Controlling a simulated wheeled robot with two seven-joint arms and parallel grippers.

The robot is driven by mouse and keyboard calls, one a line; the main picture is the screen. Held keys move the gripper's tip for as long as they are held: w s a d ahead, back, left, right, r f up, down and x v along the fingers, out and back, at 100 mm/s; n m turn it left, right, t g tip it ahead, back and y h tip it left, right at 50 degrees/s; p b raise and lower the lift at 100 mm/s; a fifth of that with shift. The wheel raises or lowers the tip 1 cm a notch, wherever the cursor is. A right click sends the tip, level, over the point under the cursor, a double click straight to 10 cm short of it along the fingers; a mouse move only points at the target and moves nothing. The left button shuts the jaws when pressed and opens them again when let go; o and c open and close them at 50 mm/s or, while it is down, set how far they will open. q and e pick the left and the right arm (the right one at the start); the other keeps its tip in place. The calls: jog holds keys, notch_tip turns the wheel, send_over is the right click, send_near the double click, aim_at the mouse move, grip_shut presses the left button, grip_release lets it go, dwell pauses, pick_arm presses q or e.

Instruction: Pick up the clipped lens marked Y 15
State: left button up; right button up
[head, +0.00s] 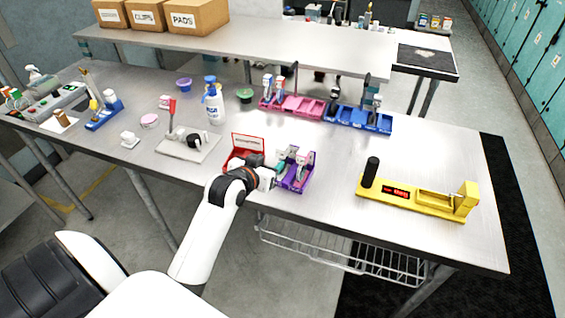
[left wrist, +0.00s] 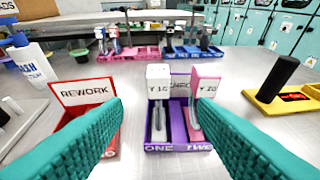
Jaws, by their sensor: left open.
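A purple tray (left wrist: 178,148) marked ONE and TWO on its front stands ahead of my left gripper. A clipped lens with a white tag (left wrist: 158,73), which seems to read Y 15, stands upright in the left compartment. A second one with a pink tag (left wrist: 206,82), seemingly Y 20, stands on the right. In the head view the purple tray (head: 304,184) is near the table's front edge. My left gripper (left wrist: 155,104) is open and empty, its teal fingers spread on the near side of the tray, with the white-tagged lens between them in view. My right gripper is not in view.
A red REWORK bin (left wrist: 84,92) is close on the left of the tray. A yellow fixture with a black handle (head: 420,205) stands to the right. Pink (head: 300,108) and blue (head: 350,120) racks are behind. The tabletop between tray and fixture is clear.

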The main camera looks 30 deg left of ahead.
aim_at(279, 151)
pick_arm(q)
jog(key=x, duration=0.2)
jog(key=p+x, duration=0.1)
jog(key=x, duration=0.1)
jog(key=r+x, duration=0.1)
jog(key=x, duration=0.1)
jog(key=shift+w+a+f+p, duration=0.2)
jog(key=shift+w+a+p, duration=0.1)
jog(key=shift+w, duration=0.6)
jog(key=shift+p+x, duration=0.95)
jog(key=shift+x, duration=1.4)
jog(key=shift+s+r, duration=0.1)
jog(key=shift+c, duration=0.4)
grip_shut()
